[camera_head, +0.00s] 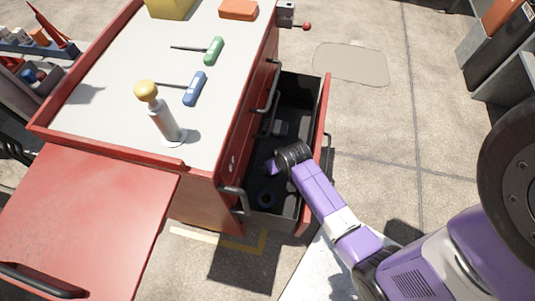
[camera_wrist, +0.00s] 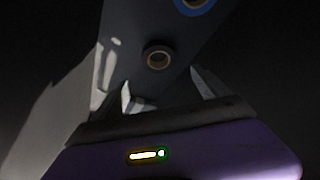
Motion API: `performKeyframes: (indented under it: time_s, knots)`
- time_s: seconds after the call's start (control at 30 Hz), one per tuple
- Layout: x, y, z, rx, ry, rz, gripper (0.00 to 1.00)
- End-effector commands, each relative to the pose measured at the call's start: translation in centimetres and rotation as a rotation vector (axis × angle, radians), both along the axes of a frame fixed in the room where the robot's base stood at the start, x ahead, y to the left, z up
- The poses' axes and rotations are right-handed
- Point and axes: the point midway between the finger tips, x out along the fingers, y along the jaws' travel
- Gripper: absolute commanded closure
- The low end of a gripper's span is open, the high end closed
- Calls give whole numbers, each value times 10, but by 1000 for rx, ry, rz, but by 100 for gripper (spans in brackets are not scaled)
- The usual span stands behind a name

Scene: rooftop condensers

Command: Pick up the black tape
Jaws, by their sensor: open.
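In the wrist view, a small dark roll with a tan core ring, which looks like the black tape (camera_wrist: 158,57), lies on the dark drawer floor. It is just beyond and between my fingertips. My gripper (camera_wrist: 160,80) is open, with a finger on either side and nothing between them. In the head view my gripper (camera_head: 270,168) reaches down into the open drawer (camera_head: 322,115); its fingertips are hard to make out. I cannot pick out the black tape in the head view.
A blue tape roll (camera_head: 267,198) lies nearer the drawer's front end; its edge shows in the wrist view (camera_wrist: 195,3). A grey item (camera_head: 280,128) lies farther back. Drawer walls are close around my gripper. The red cabinet top (camera_head: 120,75) holds tools; open floor lies right.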

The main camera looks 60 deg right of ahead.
Motion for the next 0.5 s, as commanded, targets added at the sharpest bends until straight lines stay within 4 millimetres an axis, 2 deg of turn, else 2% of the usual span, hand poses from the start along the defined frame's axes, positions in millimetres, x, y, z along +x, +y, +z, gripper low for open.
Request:
performKeyframes:
  time_s: [0.37, 0.5]
  knots:
    - [6, -4, -34, 9, 13, -4, 14]
    - [10, -6, -53, 9, 13, -5, 14]
